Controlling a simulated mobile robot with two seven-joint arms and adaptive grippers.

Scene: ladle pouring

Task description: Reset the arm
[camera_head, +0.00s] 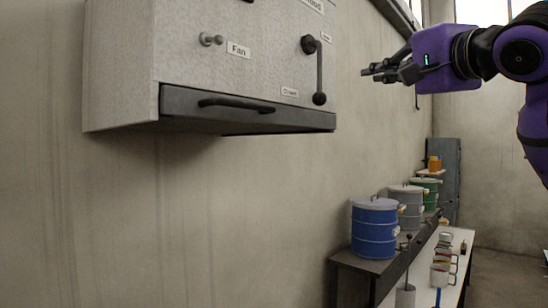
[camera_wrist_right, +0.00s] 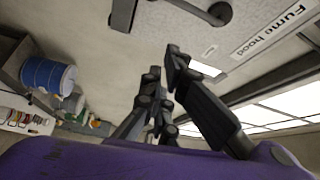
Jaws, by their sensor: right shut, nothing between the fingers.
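My right gripper (camera_head: 368,72) is shut and empty in the head view. It is held in the air at the upper right, reaching in from my purple right arm (camera_head: 523,52) and pointing left. It appears to the right of the grey fume hood (camera_head: 200,70) and its black crank handle (camera_head: 319,75), with a visible gap between them. In the right wrist view the dark fingers (camera_wrist_right: 164,74) stand near the middle with nothing held, and the hood's "Fume hood" label (camera_wrist_right: 270,32) is at the upper right. My left gripper is not in view.
A blue drum (camera_head: 374,235), a grey drum (camera_head: 407,208) and a green drum (camera_head: 425,184) stand on a dark shelf (camera_head: 350,261) below. The air around the gripper is clear.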

